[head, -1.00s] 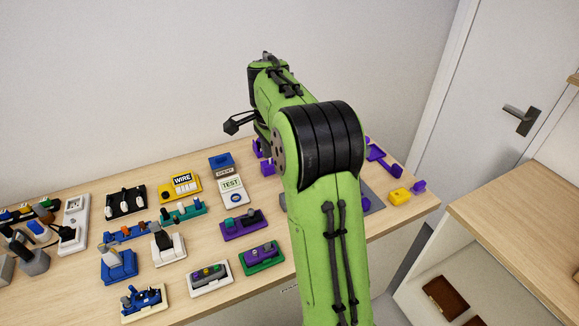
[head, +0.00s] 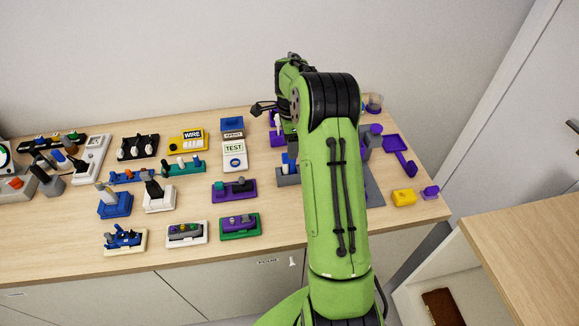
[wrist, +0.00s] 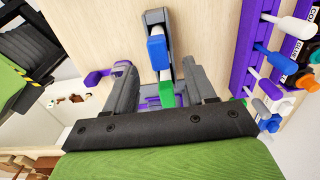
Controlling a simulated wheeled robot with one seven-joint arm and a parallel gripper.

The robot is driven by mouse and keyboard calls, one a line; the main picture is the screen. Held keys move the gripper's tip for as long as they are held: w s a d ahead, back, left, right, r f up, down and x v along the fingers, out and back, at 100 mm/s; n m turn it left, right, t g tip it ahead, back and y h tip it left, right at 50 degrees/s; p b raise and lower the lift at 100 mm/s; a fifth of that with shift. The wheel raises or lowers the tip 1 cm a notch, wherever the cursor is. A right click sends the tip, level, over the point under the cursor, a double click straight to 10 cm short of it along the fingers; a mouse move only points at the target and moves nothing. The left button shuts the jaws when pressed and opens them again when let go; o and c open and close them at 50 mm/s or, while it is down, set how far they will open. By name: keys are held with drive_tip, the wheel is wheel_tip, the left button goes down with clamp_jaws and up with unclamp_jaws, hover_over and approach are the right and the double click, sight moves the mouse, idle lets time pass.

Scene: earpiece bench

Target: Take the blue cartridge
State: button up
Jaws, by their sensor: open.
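In the wrist view, a blue block (wrist: 156,52) with a white stem sits in a long grey holder (wrist: 159,17); it looks like the blue cartridge. A green block (wrist: 167,94) with a white stem is lower in the same line. My gripper (wrist: 160,72) is open and empty, with one grey finger on each side of this line. I cannot tell how high the fingers are above it. In the head view, a small blue piece (head: 291,159) on a grey block (head: 287,178) shows left of my arm, which hides the gripper.
In the head view, fixtures such as a purple one (head: 234,190) crowd the bench left of my arm. A yellow block (head: 404,198) lies near the right edge.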

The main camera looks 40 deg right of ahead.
sight(288, 165)
drive_tip(key=f, duration=0.7)
drive_tip(key=shift+w+a, duration=0.15)
drive_tip(key=shift+a, duration=0.1)
drive_tip(key=shift+r, duration=0.1)
clamp_jaws()
